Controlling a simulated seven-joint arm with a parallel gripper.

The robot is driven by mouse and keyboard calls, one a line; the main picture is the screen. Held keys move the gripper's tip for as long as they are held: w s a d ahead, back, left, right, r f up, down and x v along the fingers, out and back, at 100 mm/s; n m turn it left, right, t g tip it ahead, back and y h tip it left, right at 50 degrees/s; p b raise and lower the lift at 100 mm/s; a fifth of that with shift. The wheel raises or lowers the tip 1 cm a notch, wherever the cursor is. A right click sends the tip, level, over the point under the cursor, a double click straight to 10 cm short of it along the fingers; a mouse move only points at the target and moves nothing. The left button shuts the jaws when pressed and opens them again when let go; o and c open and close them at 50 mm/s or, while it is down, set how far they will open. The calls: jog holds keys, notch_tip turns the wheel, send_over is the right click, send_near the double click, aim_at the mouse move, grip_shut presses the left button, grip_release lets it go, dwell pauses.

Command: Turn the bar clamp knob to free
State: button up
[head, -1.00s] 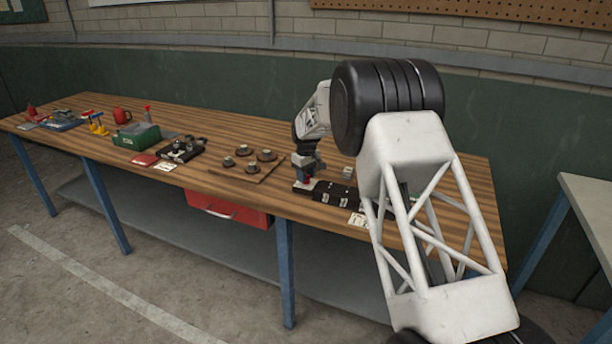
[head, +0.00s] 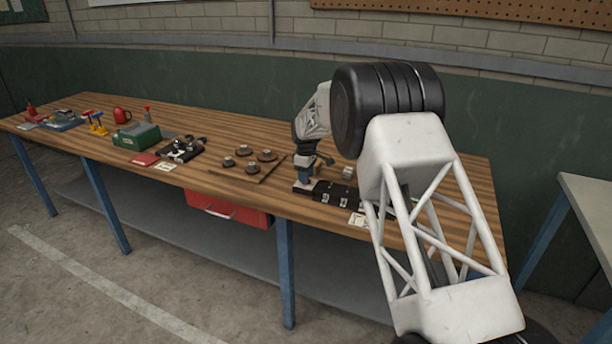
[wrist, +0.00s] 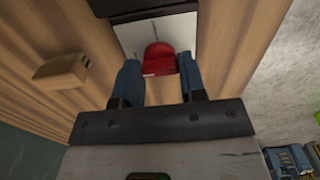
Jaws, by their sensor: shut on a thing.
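The bar clamp knob (wrist: 159,58) is red with a pale mark on its near edge. It stands on a light metal plate (wrist: 181,27) in the wrist view. My gripper (wrist: 158,72) has its two blue fingers on either side of the knob and is shut on it. In the head view my gripper (head: 305,178) points down at the left end of the black clamp bar (head: 335,193). The knob is hidden behind the fingers there. The bar's dark end also shows at the top of the wrist view (wrist: 150,7).
A small block (head: 348,172) lies behind the bar, and a white card (head: 357,219) lies before it. A wooden board (head: 250,171) with several dark discs is to the left.

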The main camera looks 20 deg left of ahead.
jog(key=shift+r, duration=0.1)
jog(key=o, duration=0.9)
jog(key=shift+o, duration=0.2)
jog(key=shift+r, duration=3.85)
